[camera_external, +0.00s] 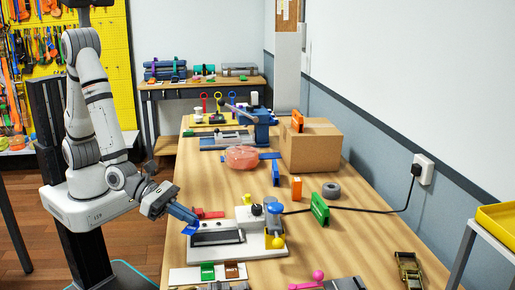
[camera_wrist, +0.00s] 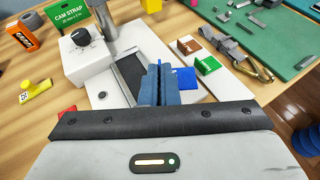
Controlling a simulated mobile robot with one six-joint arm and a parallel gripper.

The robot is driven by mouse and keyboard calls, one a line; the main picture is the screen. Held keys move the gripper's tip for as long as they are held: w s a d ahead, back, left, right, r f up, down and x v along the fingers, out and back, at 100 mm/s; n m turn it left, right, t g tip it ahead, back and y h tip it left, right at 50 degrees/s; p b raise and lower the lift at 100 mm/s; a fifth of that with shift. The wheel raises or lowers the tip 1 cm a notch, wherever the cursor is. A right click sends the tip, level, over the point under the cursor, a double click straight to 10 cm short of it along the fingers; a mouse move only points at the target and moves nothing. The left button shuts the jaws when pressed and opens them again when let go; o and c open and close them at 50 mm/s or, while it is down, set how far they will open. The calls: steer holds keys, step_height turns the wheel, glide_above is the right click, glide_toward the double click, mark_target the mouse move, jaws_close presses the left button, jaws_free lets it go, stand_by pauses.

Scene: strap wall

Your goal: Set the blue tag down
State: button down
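My gripper (camera_external: 194,221) reaches in at the left edge of the table. In the camera_wrist view, its two blue fingers (camera_wrist: 161,84) are close together. The blue tag (camera_external: 190,229) is a small bright blue piece at the fingertips. It also shows in the camera_wrist view (camera_wrist: 185,79), sticking out to the right from between the fingers; they look shut on it. Its other part is hidden by the fingers. Whether it touches anything below cannot be told.
A white machine (camera_external: 262,243) with a grey bed and yellow and blue knobs stands beside my gripper. A white board (camera_external: 180,277) at the near edge holds a green tag (camera_external: 208,271) and a brown tag (camera_external: 232,270). A red piece (camera_external: 209,213) lies close behind the fingers.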

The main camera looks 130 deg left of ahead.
steer(key=a+r+n+g+y+b, duration=0.1)
steer(key=a+n+g+y+b, duration=0.3)
steer(key=a, duration=1.4)
steer(key=r+n+g+y, duration=0.2)
steer(key=n+g+y, duration=0.2)
steer(key=n, duration=0.2)
glide_above(247, 188)
steer(key=f, duration=0.5)
steer(key=shift+a+f, duration=0.2)
steer(key=shift+f, duration=0.05)
steer(key=shift+f+b, duration=0.65)
steer(key=shift+f, duration=1.85)
steer(key=c, duration=1.7)
jaws_free()
steer(key=shift+r, duration=0.1)
steer(key=shift+r+p, duration=0.2)
steer(key=shift+p, duration=0.1)
steer(key=v, duration=1.2)
steer(key=shift+s+d+f, duration=0.15)
steer(key=shift+s+f, duration=0.05)
steer(key=shift+f, duration=0.05)
